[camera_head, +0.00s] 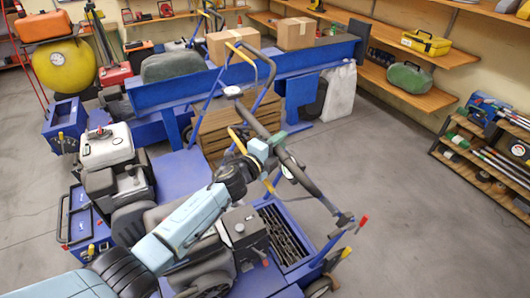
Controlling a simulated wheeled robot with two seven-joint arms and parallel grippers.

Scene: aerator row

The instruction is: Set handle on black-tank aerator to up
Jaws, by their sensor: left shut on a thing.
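The black-tank aerator is the nearest machine, with a dark tank (243,227) and a blue frame and tine deck at lower centre. Its handle (309,182) is a dark bar slanting from upper left to lower right above the deck. My left gripper (277,146) reaches in from the lower left over the machine. It is shut on the handle near the bar's middle; my wrist partly hides the contact. My left arm covers part of the engine. My right gripper is not in view.
A white-tank aerator (106,144) stands to the left, close to my arm. A blue handle frame with a yellow grip (240,53) rises behind. A blue beam (177,91) and cardboard boxes (233,45) are farther back. The floor (385,205) at right is clear up to the shelves.

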